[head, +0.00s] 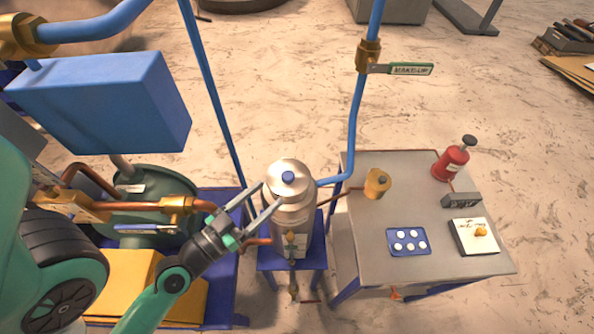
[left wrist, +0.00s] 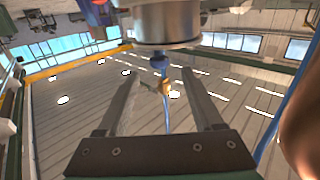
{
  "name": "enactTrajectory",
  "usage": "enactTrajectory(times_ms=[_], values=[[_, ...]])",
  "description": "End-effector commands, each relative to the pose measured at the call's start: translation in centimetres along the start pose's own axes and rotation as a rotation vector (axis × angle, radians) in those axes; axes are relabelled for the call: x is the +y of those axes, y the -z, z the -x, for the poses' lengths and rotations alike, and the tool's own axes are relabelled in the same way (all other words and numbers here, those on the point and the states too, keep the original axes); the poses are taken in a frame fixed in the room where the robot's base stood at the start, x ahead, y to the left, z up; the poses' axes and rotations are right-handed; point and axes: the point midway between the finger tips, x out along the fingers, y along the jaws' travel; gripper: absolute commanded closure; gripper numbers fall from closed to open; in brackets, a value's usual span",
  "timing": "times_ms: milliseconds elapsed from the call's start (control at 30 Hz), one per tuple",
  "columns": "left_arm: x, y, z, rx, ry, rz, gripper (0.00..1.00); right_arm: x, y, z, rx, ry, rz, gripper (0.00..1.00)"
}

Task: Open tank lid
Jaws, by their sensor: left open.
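The tank (head: 296,225) is a silver cylinder standing upright on a small blue stand. Its domed silver lid (head: 289,172) sits on top and has a blue knob (head: 288,177) at the centre. My left gripper (head: 271,193) is open, with its two long fingers reaching up and right to the lid's near left edge. I cannot tell whether they touch it. In the left wrist view the open fingers (left wrist: 160,82) have nothing clearly held between them, and a silver round body (left wrist: 168,22) shows just beyond at the top. My right gripper is not in view.
A blue pipe (head: 356,115) with a green-handled valve (head: 398,69) rises behind the tank. A grey table (head: 375,250) at right carries a red bottle (head: 451,163), a brass piece (head: 377,184) and a blue tray (head: 397,252). Copper pipework (head: 150,206) crowds the left.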

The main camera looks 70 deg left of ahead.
Motion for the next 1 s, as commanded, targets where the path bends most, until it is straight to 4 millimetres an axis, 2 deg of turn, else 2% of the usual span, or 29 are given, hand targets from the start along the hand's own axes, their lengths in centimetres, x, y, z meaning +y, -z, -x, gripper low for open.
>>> enactTrajectory(times_ms=[133,267,400,500,667,900,1000], values=[[0.2,1.2,-2.4,0.005,-0.006,-0.003,0.32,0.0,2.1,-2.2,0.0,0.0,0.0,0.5],[0.2,1.3,-5.3,0.004,-0.005,-0.002,0.32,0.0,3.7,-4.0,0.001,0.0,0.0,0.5],[0.2,0.9,-8.4,0.004,-0.004,-0.002,0.32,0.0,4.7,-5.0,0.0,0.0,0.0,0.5],[0.1,0.6,-9.9,0.005,-0.003,-0.001,0.32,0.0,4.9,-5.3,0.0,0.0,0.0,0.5],[0.2,0.3,-11.0,0.003,-0.004,-0.001,0.32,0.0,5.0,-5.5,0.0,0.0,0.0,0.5],[0.1,0.2,-11.1,0.003,-0.003,-0.001,0.32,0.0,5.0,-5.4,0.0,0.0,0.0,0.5],[0.1,0.2,-11.1,0.003,-0.003,-0.001,0.5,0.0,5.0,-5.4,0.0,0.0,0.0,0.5]])
